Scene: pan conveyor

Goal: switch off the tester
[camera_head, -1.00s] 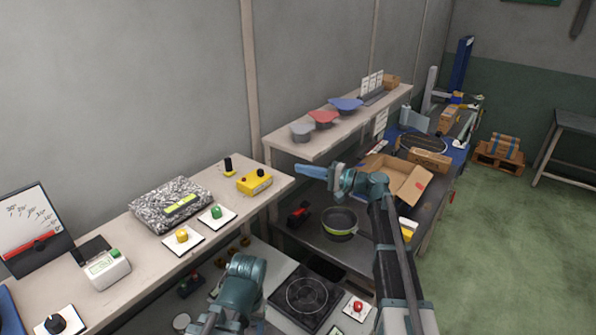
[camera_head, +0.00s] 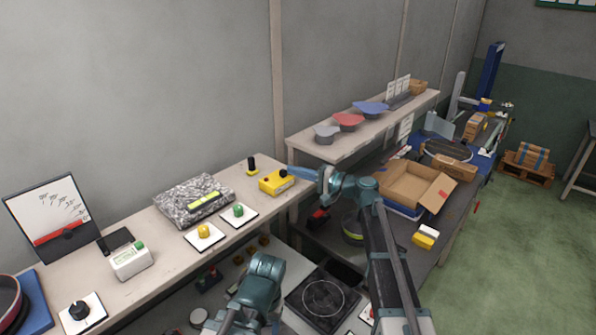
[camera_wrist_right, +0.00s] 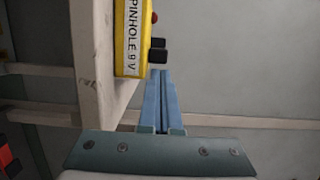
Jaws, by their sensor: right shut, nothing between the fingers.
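The tester is a yellow box (camera_head: 276,181) with black parts on top, standing at the right end of the long bench shelf. In the right wrist view its yellow side (camera_wrist_right: 131,30) reads "PINHOLE 9 V", with two black knobs or buttons and a small red spot on its right face. My right gripper (camera_head: 292,171) is shut and empty, its blue fingers pointing left at the tester's right end. In the right wrist view the closed fingertips (camera_wrist_right: 160,74) are just below the lower black part; I cannot tell whether they touch. My left gripper is not in view.
On the shelf (camera_head: 150,245) stand a speckled slab (camera_head: 185,207), a yellow button (camera_head: 204,231), a green button (camera_head: 238,210) and a small black upright piece (camera_head: 252,164). A second shelf (camera_head: 350,142) with coloured pans lies beyond my right gripper. An open carton (camera_head: 410,185) is to the right.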

